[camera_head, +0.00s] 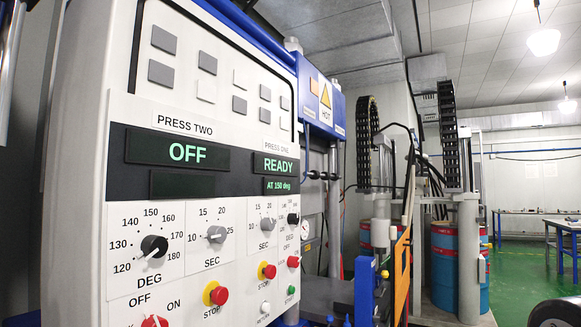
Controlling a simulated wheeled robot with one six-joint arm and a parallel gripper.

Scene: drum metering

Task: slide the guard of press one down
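The control panel (75,215) fills the left of the view, seen at a slant. Its press one part has a green READY display (279,165) and a smaller display (279,186) reading AT 150 deg. Its press two display (178,152) reads OFF. To the right of the panel stands press machinery with a blue upright (364,290) and an orange-edged upright piece (402,275). I cannot tell which part is the guard of press one, nor whether it is up or down. My gripper is not in view.
Red stop buttons (219,295) and black and grey knobs (154,246) stick out of the panel. A blue hood with a HOT sign (325,98) is behind it. Blue and red drums (443,262) stand beyond. Open green floor (520,262) and a table (566,224) lie at the right.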

